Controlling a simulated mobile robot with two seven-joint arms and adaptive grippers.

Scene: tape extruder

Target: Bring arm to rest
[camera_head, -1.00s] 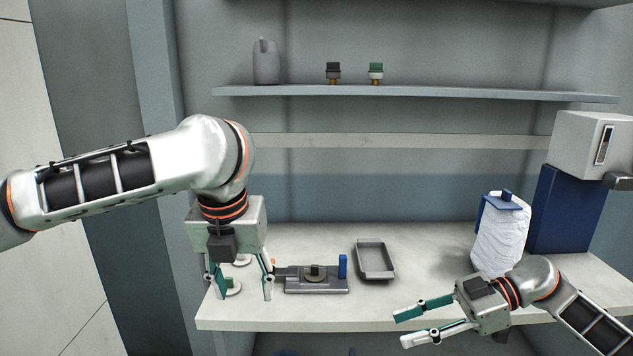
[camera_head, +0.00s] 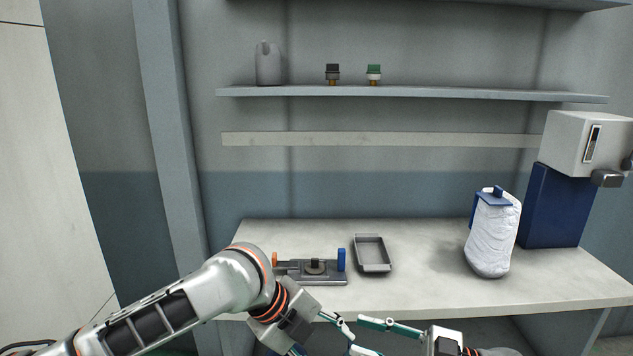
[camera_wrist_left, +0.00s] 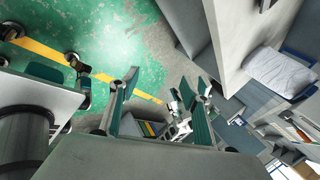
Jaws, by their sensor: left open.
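My left arm reaches in from the lower left of the head view. Its gripper (camera_head: 318,337) is low, in front of the bench's front edge, partly cut off by the picture's bottom. In the left wrist view the left gripper (camera_wrist_left: 163,90) has its fingers apart with nothing between them; the green floor shows beyond. My right gripper (camera_head: 357,337) is just right of the left one in the head view, fingers pointing left, spread apart and empty. Its lower finger and wrist are partly cut off.
The bench (camera_head: 420,285) holds a grey fixture (camera_head: 318,278) with orange and blue ends, an empty grey tray (camera_head: 372,268), a white bag (camera_head: 492,240) and a blue-and-white machine (camera_head: 553,205). A shelf (camera_head: 410,92) above carries a jug (camera_head: 268,66) and two small capped parts (camera_head: 374,72).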

